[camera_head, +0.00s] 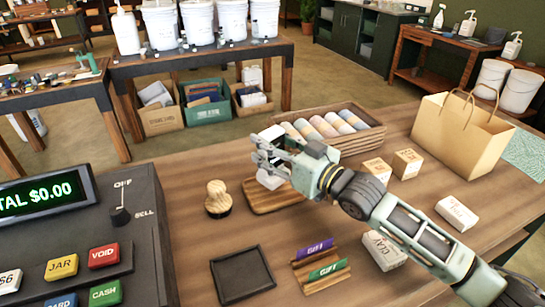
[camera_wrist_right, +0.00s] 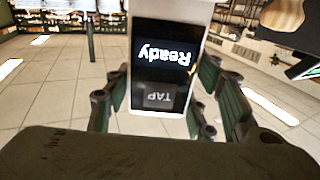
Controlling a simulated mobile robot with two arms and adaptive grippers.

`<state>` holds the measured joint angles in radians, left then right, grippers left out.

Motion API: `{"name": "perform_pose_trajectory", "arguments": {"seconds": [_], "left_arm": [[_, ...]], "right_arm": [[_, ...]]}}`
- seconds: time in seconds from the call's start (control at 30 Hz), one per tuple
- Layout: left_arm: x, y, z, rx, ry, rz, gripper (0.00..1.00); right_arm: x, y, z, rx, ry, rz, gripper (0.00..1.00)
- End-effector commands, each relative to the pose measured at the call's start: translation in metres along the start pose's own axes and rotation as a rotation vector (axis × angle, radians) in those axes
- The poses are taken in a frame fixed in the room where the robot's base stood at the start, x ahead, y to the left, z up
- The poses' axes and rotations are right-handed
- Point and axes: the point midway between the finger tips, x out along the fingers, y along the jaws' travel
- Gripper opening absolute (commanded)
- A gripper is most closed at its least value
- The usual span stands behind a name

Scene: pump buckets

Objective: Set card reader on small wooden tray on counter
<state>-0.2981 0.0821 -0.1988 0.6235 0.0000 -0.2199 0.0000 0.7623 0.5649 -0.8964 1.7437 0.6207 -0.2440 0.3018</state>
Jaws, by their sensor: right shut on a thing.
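My right gripper (camera_head: 268,165) is shut on the card reader (camera_head: 270,180), a small white device. In the right wrist view the card reader (camera_wrist_right: 165,60) sits between the two fingers, its dark screen reading "Ready" and "TAP" upside down. In the head view the fingers hide much of the reader. The small wooden tray (camera_head: 284,201) lies on the counter (camera_head: 190,245) right under the reader. I cannot tell whether the reader touches the tray. My left gripper is not in view.
A wooden stamp (camera_head: 218,199) stands left of the tray. A crate of rolls (camera_head: 365,138) is behind it. A black square tray (camera_head: 242,275) and gift cards on a holder (camera_head: 320,262) lie in front. The cash register (camera_head: 75,240) fills the left; a paper bag (camera_head: 462,130) stands right.

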Motion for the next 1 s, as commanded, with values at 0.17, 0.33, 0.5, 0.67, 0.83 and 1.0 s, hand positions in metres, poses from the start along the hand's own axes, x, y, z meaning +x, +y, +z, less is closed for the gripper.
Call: {"name": "perform_pose_trajectory", "arguments": {"seconds": [0.17,0.33,0.5,0.67,0.83,1.0], "left_arm": [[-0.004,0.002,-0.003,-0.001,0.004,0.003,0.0],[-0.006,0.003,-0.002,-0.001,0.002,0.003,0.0],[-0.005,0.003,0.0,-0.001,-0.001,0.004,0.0],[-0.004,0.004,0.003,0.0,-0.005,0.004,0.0],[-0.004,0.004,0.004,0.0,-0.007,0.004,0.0],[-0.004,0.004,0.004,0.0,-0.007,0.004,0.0]], "right_arm": [[0.0,0.0,0.023,0.003,-0.001,0.001,0.0],[0.0,0.0,0.038,0.0,0.003,0.0,0.0],[0.0,0.0,0.038,0.0,0.003,0.0,0.0],[0.0,0.0,0.041,0.0,0.003,0.0,0.0],[0.0,0.0,0.043,0.001,-0.002,0.001,0.61],[0.0,0.0,0.043,0.001,-0.002,0.001,0.69]]}}
